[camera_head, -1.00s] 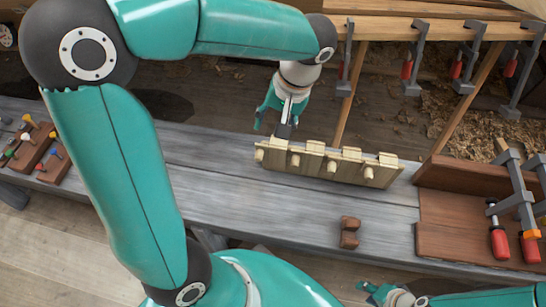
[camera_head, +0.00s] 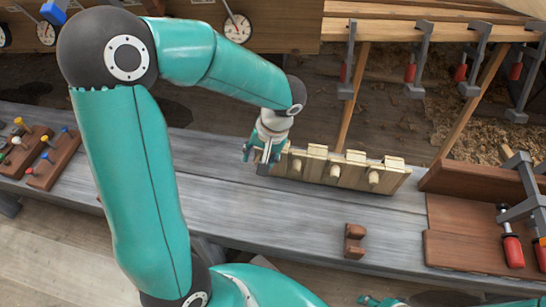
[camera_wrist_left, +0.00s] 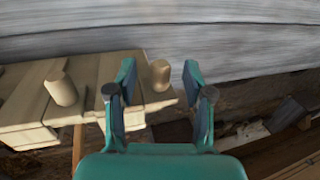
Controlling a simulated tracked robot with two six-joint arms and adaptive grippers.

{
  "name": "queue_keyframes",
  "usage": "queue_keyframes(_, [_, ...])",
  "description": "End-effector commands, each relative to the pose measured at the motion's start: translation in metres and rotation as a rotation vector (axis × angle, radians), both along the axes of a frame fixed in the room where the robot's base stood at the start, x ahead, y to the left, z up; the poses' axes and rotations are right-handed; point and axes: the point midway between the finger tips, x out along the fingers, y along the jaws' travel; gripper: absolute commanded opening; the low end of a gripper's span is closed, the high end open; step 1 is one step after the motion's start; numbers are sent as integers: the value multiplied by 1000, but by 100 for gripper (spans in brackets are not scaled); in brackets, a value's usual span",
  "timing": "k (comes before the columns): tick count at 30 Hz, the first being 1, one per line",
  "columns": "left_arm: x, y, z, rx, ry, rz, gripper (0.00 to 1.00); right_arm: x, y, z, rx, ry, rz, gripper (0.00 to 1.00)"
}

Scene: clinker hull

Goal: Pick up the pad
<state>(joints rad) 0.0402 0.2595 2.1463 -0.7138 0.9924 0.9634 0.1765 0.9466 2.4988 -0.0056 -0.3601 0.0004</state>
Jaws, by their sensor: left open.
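A small dark brown notched block (camera_head: 355,241), which may be the pad, lies on the grey bench in front of the pale peg rack (camera_head: 340,170). I cannot be sure that it is the pad. My left gripper (camera_head: 262,152) is at the left end of the rack, away from the block. In the left wrist view its two fingers (camera_wrist_left: 158,78) are apart, with one rack peg (camera_wrist_left: 160,74) showing between them; I cannot tell whether they touch it. My right gripper (camera_head: 372,299) shows only partly at the bottom edge, and its jaws are unclear.
The grey bench (camera_head: 240,205) has free room left of the block. A brown wooden fixture (camera_head: 460,250) with red-handled clamps stands at the right. Brown holders (camera_head: 52,160) with coloured pegs are at the far left. More clamps (camera_head: 415,65) hang at the back.

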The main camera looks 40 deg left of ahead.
Motion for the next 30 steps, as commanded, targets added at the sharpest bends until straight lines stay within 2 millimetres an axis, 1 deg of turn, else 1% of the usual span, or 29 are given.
queue_keyframes(1, [-2,2,-10,0,4,1,51,0,0,-5,0,0,0,40])
queue_keyframes(3, [-3,3,-17,0,2,1,51,0,0,-7,0,0,0,40])
queue_keyframes(6, [-3,5,-20,1,1,1,51,0,0,-8,0,0,0,40])
queue_keyframes(11, [-3,5,-19,0,0,1,51,0,0,-7,0,0,0,40])
queue_keyframes(12, [-3,5,-19,0,0,1,48,0,0,-7,0,0,0,40])
queue_keyframes(14, [-3,5,-19,0,0,1,38,0,0,-7,0,0,0,40])
queue_keyframes(18, [-3,5,-19,0,0,1,15,0,0,-7,0,0,0,40])
queue_keyframes(21, [-3,5,-19,0,0,1,0,0,0,-7,0,0,0,40])
queue_keyframes(30, [-3,5,-19,0,0,2,0,0,0,-7,0,0,0,40])
